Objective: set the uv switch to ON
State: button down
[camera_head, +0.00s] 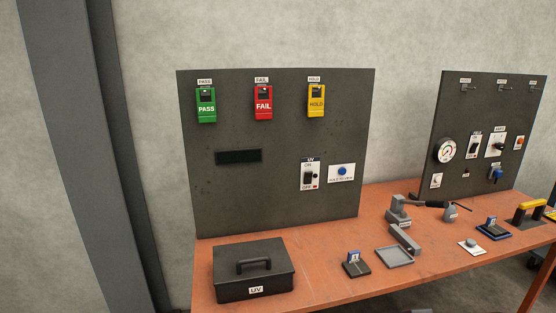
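The UV switch (310,176) is a white plate on the lower right of the left dark panel. It has a UV label above, ON at its top and OFF at its bottom. A dark rocker or lever sits in its middle, with a small red spot at the lower right. The switch is too small to tell its position for sure. My gripper is not in view.
A white plate with a blue button (342,171) is just right of the switch. A black UV box (254,270) stands on the orange table (330,270) below. Small fixtures and a grey tray (394,257) lie to the right. A second panel (455,118) stands at right.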

aim_at(308, 175)
jog(key=i+j, duration=0.35)
jog(key=i, duration=0.2)
jog(key=i+j+z, duration=0.15)
jog(key=i+j, duration=0.15)
jog(key=i, duration=0.3)
